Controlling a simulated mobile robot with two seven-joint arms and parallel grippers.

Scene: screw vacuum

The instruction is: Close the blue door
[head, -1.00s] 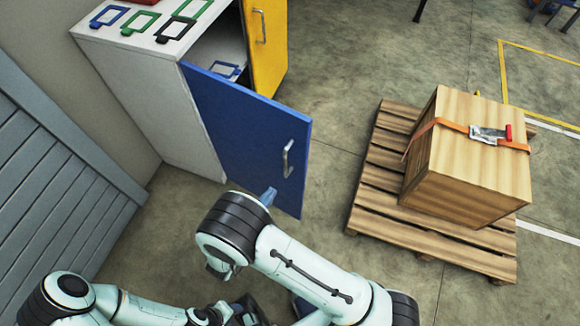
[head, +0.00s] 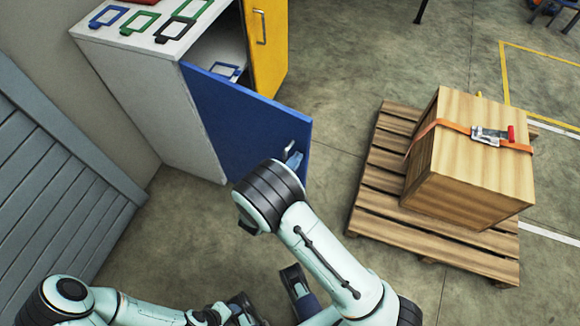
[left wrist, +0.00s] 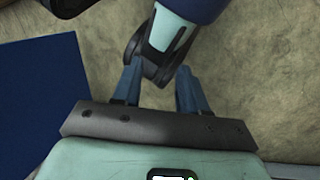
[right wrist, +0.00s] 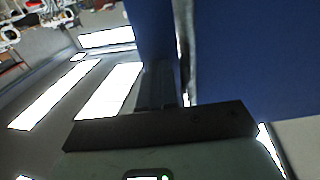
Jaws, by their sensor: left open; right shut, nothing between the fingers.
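The blue door (head: 225,112) of the white cabinet stands swung open in the head view. Its metal handle (head: 289,150) is near the outer edge. My right gripper (head: 295,160) is shut and empty, with its blue fingertips at the door's front face by the handle; whether they touch is unclear. In the right wrist view, the door (right wrist: 255,55) fills the right side, close to the fingers (right wrist: 160,85). My left gripper (left wrist: 155,92) is open in the left wrist view, low and away from the door, with one of my own parts beyond its fingers.
The white cabinet (head: 135,90) also has a yellow door (head: 265,45), and colored frames lie on top. A wooden crate (head: 470,165) sits on a pallet (head: 375,190) at right. Grey slatted panels (head: 60,190) stand at left. Floor between door and pallet is clear.

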